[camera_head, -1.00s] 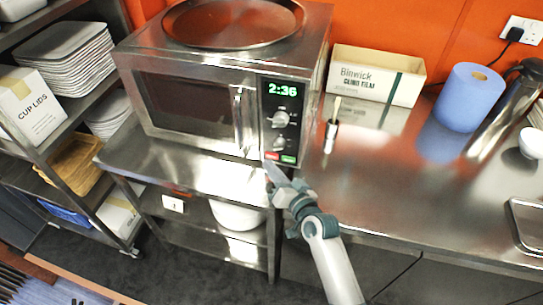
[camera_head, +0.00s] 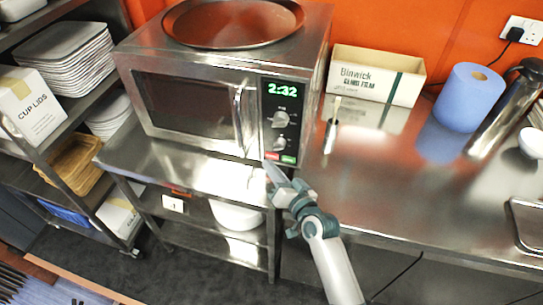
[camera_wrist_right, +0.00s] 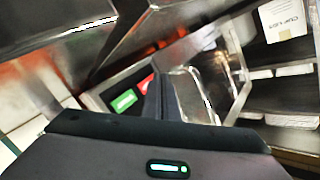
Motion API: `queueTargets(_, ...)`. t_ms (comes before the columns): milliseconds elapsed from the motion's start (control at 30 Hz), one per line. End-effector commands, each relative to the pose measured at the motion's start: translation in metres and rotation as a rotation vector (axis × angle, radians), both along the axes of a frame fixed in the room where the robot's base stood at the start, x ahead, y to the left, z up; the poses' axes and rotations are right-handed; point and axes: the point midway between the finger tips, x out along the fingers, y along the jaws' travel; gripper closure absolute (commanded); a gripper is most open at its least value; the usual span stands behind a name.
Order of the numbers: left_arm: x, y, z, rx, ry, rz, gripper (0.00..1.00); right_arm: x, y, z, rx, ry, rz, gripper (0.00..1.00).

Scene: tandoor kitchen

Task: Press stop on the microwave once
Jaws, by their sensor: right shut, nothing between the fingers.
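The microwave (camera_head: 190,108) stands on the steel counter with its door shut. Its display (camera_head: 283,89) reads 2:32 in green. Below two knobs are a red button (camera_head: 271,156) and a green button (camera_head: 289,159). My right gripper (camera_head: 270,170) is shut and empty, its tips just below the red button. In the right wrist view the red button (camera_wrist_right: 146,84) is partly hidden behind the fingers (camera_wrist_right: 160,95), and the green button (camera_wrist_right: 123,101) shows beside them. I cannot tell whether the tips touch the red button. My left gripper is not in view.
A round pan (camera_head: 232,25) sits on top of the microwave. A shelf with trays (camera_head: 65,55) stands at the left.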

Motion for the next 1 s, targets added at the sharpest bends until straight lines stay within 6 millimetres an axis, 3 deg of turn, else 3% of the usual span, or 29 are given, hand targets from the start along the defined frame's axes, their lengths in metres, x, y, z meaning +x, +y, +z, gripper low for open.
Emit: queueTargets(1000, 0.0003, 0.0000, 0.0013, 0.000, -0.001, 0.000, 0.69, 0.0097, -0.0032, 0.0001, 0.000, 0.000, 0.000, 1.00)
